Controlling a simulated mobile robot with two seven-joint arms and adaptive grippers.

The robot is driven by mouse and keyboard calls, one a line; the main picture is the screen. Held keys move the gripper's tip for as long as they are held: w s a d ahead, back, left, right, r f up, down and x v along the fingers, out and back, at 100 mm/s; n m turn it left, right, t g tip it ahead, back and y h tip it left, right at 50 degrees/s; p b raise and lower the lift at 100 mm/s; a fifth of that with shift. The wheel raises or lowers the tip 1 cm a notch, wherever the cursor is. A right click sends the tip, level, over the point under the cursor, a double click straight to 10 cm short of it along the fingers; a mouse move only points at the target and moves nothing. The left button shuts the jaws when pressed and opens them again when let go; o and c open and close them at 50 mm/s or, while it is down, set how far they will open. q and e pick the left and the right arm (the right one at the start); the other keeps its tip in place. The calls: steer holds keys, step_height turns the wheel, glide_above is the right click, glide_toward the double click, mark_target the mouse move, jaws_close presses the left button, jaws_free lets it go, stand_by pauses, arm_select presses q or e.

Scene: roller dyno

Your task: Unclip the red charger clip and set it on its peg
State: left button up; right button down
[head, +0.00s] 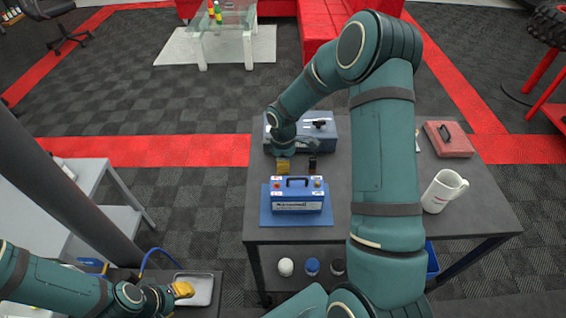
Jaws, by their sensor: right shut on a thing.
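My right gripper (283,166) points down just behind the battery's left side, its yellow fingers shut on the red charger clip. The clip itself is hidden by the fingers, and I cannot tell whether it touches a peg. The blue battery (298,205) with a black handle sits on a blue mat (325,219). A black clip-like piece (312,164) stands behind it, right of my gripper. The grey-blue charger box (325,131) is at the back of the table, partly behind my arm. My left gripper (184,289) is at the lower left; its opening is unclear.
A metal tray (199,292) lies by my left gripper. Several bottles (311,266) stand below the table. My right arm covers the table's middle.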

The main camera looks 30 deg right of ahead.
arm_select(q)
steer(key=shift+f, duration=0.2)
arm_select(e)
steer(key=shift+f, duration=0.35)
stand_by(0.7)
steer(key=c, duration=0.9)
jaws_free()
steer(key=shift+o, duration=0.2)
step_height(320, 180, up, 12)
steer(key=shift+r, duration=0.1)
